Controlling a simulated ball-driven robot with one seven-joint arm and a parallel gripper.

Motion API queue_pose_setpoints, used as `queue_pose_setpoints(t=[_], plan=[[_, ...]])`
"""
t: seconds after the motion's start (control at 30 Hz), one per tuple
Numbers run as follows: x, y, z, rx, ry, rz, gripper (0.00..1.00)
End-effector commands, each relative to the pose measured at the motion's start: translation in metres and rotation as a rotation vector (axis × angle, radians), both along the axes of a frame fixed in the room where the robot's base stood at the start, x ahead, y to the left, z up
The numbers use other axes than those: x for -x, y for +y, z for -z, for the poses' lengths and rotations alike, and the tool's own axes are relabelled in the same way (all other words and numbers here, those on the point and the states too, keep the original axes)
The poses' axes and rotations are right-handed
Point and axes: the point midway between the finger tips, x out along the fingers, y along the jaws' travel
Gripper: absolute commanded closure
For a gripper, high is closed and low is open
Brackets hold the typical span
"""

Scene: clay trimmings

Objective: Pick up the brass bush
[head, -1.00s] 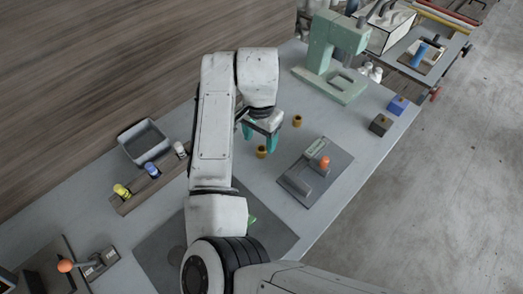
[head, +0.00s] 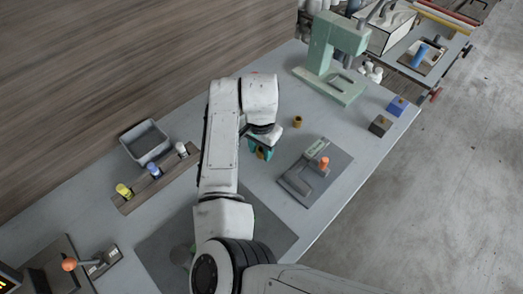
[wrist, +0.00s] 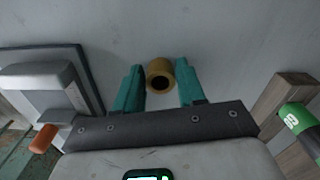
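A brass bush (wrist: 160,74), a short hollow ring, stands on the grey bench, its dark bore showing in the wrist view. My gripper (wrist: 159,72) has its two teal fingers apart, one on each side of this bush. Small gaps seem to show beside it; I cannot tell how far down the fingers reach. In the head view my gripper (head: 261,150) partly hides the same bush (head: 261,155). A second brass bush (head: 298,121) stands farther back to the right, clear of my gripper.
A grey plate with an orange-knobbed fixture (head: 323,163) lies right of my gripper. A wooden rack (head: 128,206) with small cylinders and a grey bin (head: 145,139) are to the left. A green press (head: 333,60) and blue and dark blocks (head: 397,105) stand behind.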

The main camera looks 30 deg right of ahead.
Motion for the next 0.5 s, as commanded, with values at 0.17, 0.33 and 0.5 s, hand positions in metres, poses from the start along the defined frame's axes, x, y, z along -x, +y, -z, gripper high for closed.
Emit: queue_pose_setpoints(t=[0.17,0.33,0.5], plan=[[-0.0001,0.0000,-0.0003,0.000,0.000,0.000,0.78],[-0.0001,0.0000,-0.0003,0.000,0.000,0.000,0.94],[-0.0002,0.0000,-0.0006,0.000,0.000,0.000,1.00]])
